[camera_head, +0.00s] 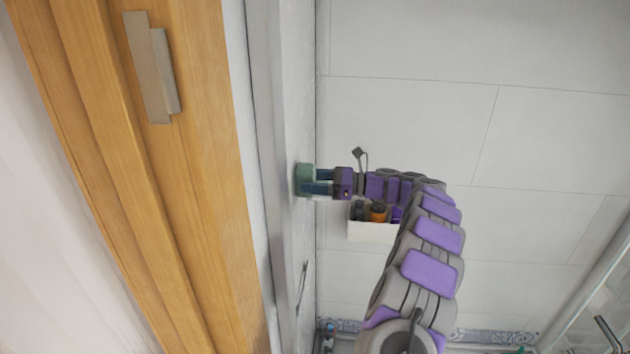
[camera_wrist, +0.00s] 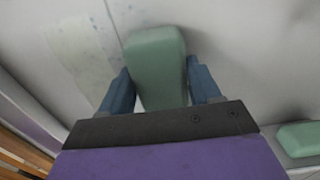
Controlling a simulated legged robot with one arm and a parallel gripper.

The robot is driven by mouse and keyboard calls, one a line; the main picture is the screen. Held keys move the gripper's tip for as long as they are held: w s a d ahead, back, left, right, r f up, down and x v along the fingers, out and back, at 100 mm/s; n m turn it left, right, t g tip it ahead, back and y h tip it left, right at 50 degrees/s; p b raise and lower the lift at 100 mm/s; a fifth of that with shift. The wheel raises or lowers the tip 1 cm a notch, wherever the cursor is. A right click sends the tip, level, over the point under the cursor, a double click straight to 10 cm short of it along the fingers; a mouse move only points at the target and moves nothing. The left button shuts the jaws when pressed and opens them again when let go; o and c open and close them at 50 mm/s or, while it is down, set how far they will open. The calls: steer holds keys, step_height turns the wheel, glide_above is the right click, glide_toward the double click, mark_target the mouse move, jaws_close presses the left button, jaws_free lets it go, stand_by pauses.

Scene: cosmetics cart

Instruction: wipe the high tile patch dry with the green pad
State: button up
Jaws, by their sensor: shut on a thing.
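The green pad (camera_wrist: 158,62) is held between the two blue fingers of my gripper (camera_wrist: 160,84) in the wrist view. In the head view the pad (camera_head: 303,180) is at the narrow wall left of the corner, with my gripper (camera_head: 318,182) reaching it from the right. The pad appears to touch or nearly touch this wall; the exact contact is hidden. A pale, faintly speckled tile patch (camera_wrist: 84,52) shows on the wall in the wrist view, left of the pad and apart from it. I cannot make out the patch in the head view.
A white wall box (camera_head: 370,232) with dark and orange bottles is below my arm. A wooden door frame (camera_head: 200,150) stands left, and a metal rail (camera_head: 590,285) is at lower right. Another green object (camera_wrist: 300,138) shows at the wrist view's lower right. Upper right tiles are clear.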

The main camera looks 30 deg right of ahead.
steer(key=shift+s+a+r+b, duration=0.1)
steer(key=shift+s+a+b, duration=0.1)
steer(key=shift+s+a, duration=0.5)
steer(key=shift+s+a+b, duration=0.2)
steer(key=shift+s+a, duration=0.2)
steer(key=shift+s, duration=0.55)
steer(key=shift+s+a, duration=0.25)
steer(key=shift+s, duration=0.1)
